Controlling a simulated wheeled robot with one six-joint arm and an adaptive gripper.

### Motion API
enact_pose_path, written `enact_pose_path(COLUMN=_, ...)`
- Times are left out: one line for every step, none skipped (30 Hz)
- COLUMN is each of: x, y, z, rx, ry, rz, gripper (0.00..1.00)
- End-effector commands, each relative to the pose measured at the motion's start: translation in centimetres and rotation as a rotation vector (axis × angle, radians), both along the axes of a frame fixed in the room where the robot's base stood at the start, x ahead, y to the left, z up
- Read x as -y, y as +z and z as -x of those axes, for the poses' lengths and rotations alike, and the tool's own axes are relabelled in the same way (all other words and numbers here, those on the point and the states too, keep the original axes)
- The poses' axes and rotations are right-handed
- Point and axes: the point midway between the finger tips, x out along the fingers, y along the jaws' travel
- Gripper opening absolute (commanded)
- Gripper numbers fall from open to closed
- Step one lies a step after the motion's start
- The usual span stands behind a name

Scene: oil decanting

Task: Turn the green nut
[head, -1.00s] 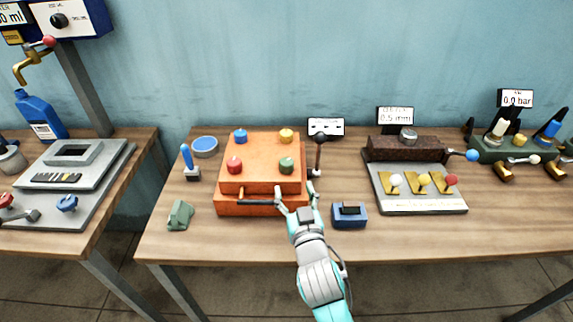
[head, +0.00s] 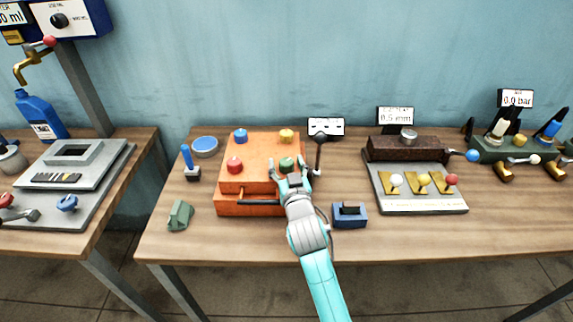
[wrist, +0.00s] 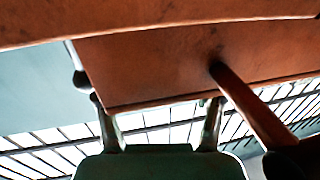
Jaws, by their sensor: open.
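The green nut (head: 287,163) stands on the front right of the orange block (head: 262,150). My gripper (head: 289,162) is open, with one finger on each side of the nut in the head view. I cannot tell whether the fingers touch it or how their height compares with it. The wrist view shows both fingers (wrist: 160,115) apart with the orange block beyond them; the nut cannot be made out there.
A red nut (head: 235,165), a blue nut (head: 240,136) and a yellow nut (head: 286,136) share the block. A dark-knobbed lever (head: 319,150) stands close on the right. A blue block (head: 349,215) lies front right.

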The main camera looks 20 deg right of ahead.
Motion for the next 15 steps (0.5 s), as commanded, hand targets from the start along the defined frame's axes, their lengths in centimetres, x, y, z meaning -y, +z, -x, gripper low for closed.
enact_pose_path(x=0.00, y=0.00, z=0.01, rx=0.000, ry=0.000, rz=0.000, gripper=0.68)
enact_pose_path(x=0.00, y=0.00, z=0.02, rx=0.000, ry=0.000, rz=0.000, gripper=0.68)
enact_pose_path(x=0.00, y=0.00, z=0.02, rx=0.000, ry=0.000, rz=0.000, gripper=0.58)
enact_pose_path(x=-0.01, y=0.00, z=0.02, rx=0.000, ry=0.000, rz=0.000, gripper=0.50)
enact_pose_path(x=-0.01, y=0.00, z=0.03, rx=0.000, ry=0.000, rz=0.000, gripper=0.43)
enact_pose_path(x=-0.01, y=0.01, z=0.03, rx=0.000, ry=0.000, rz=0.000, gripper=0.33)
enact_pose_path(x=-0.01, y=0.01, z=0.03, rx=0.000, ry=0.000, rz=0.000, gripper=0.25)
enact_pose_path(x=-0.01, y=0.01, z=0.03, rx=0.000, ry=0.000, rz=0.000, gripper=0.18)
enact_pose_path(x=-0.01, y=0.01, z=0.03, rx=0.000, ry=0.000, rz=0.000, gripper=0.08)
enact_pose_path(x=-0.01, y=0.01, z=0.03, rx=0.000, ry=0.000, rz=0.000, gripper=0.07)
enact_pose_path(x=-0.01, y=0.01, z=0.03, rx=0.000, ry=0.000, rz=0.000, gripper=0.07)
enact_pose_path(x=-0.01, y=0.01, z=0.03, rx=0.000, ry=0.000, rz=0.000, gripper=0.07)
enact_pose_path(x=0.00, y=0.01, z=0.03, rx=0.000, ry=0.001, rz=0.000, gripper=0.07)
enact_pose_path(x=0.00, y=0.01, z=0.03, rx=0.000, ry=0.001, rz=0.000, gripper=0.07)
enact_pose_path(x=0.01, y=0.01, z=0.03, rx=0.000, ry=0.002, rz=0.000, gripper=0.07)
